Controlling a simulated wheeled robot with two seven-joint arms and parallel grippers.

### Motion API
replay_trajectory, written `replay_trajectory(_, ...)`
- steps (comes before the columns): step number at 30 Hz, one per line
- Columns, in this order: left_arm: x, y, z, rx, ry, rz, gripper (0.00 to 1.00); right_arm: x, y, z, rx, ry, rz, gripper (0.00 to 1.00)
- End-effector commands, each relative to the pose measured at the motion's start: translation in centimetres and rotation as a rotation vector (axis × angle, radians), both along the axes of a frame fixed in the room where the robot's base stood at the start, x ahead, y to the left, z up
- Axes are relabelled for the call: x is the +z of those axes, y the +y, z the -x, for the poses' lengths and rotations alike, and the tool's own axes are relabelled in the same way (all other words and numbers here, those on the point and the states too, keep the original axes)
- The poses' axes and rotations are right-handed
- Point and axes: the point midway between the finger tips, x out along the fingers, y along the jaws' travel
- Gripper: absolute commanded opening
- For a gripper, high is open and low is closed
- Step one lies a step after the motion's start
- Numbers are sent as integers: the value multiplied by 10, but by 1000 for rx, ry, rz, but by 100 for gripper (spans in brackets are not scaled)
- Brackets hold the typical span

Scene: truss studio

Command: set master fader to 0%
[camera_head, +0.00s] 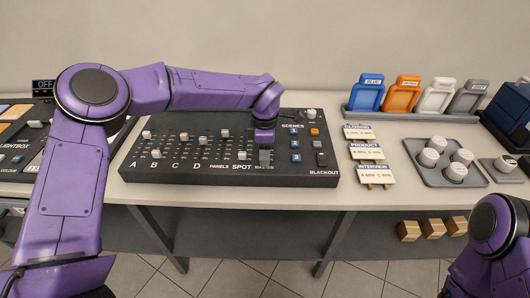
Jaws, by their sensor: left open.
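The MASTER column is the rightmost slider. My left gripper (264,152) points down over this column, just above its label. It is open, but its fingers are small and partly merged with the dark panel. The gripper and wrist hide the master fader's cap and most of its slot, so I cannot tell its setting or any contact. My right gripper is out of the picture.
SCENES buttons (296,144) and a white knob (310,114) are right of the left gripper. Label cards (366,155) stand beside the console. A grey tray (420,170) holds several white knobs. Coloured holders (402,95) stand behind. My right arm is at lower right.

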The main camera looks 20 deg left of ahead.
Motion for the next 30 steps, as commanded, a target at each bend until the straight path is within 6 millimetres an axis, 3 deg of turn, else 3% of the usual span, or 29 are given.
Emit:
replay_trajectory(9, 68, -2, -1, -1, -5, -1, 43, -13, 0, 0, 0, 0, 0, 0)
replay_trajectory(15, 97, -2, 0, -1, 0, -1, 43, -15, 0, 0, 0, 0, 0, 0)
replay_trajectory(30, 102, -3, 0, -3, 1, -1, 43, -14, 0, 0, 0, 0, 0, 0)
